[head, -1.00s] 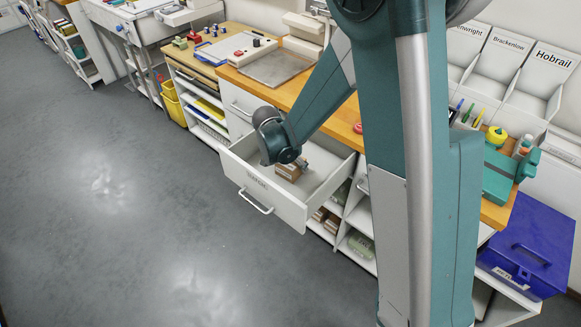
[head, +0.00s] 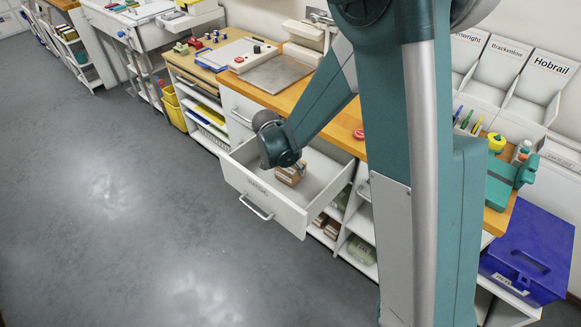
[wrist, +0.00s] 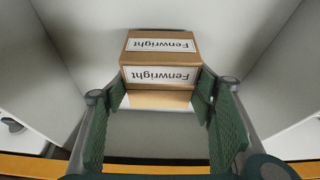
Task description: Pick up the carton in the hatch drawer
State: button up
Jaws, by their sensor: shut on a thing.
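The carton (wrist: 160,55) is a small brown box with white "Fenwright" labels, upside down in the wrist view. In the head view the carton (head: 290,175) shows inside the pulled-out white drawer (head: 268,200), partly hidden by my wrist. My gripper (wrist: 160,92) reaches down into the drawer. Its two green pads are shut on the carton's sides near its lower part. I cannot tell whether the carton is clear of the drawer floor.
The drawer walls rise close around my gripper. The wooden counter (head: 345,125) is behind the drawer. Open shelves with packages (head: 360,250) are below right. A blue box (head: 530,245) is at far right. The grey floor in front is clear.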

aim_at(291, 164)
notch_tip(291, 164, up, 9)
jog(key=shift+r+p, duration=0.15)
jog(key=shift+p, duration=0.85)
